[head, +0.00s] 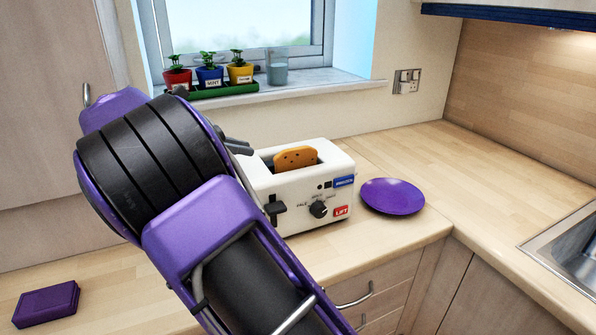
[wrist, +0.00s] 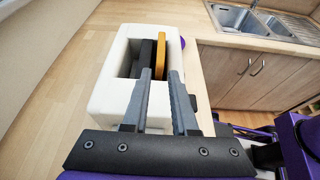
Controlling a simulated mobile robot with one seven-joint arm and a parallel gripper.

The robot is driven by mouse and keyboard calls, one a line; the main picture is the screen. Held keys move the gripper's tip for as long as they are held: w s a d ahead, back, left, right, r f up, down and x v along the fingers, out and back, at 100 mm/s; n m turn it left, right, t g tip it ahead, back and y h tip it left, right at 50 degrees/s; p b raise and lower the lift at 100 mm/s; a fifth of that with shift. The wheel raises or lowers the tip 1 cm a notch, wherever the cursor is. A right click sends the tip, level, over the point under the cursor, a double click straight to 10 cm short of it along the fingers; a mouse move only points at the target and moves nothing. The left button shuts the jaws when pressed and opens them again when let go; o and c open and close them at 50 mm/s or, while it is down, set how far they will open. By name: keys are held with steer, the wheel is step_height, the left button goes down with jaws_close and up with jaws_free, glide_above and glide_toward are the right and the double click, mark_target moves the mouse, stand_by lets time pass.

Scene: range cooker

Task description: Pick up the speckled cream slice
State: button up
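A slice (head: 295,158) stands up out of the white toaster (head: 288,195). It looks orange-brown with dark specks rather than cream. In the wrist view the slice (wrist: 161,50) shows edge-on as an orange strip in the toaster slot, with a dark upright shape beside it on the left. I cannot tell whether that is another slice or part of the slot. My gripper (wrist: 160,72) is open, with empty space between its two grey fingers, above the toaster and short of the slice. In the head view the fingertips (head: 239,146) show left of the slice, partly behind my arm.
A purple plate (head: 392,196) lies right of the toaster. A purple box (head: 47,304) lies at the counter's left. Potted plants (head: 210,75) and a glass (head: 277,69) stand on the sill. A sink (head: 570,250) is at the right. The back-right counter is clear.

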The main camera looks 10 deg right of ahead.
mark_target(290, 158)
steer(key=b+x, duration=0.1)
steer(key=x, duration=1.1)
steer(key=shift+d+f+b, duration=0.3)
steer(key=shift+f+b, duration=0.05)
steer(key=shift+b, duration=0.05)
steer(key=shift+c, duration=0.2)
jaws_close()
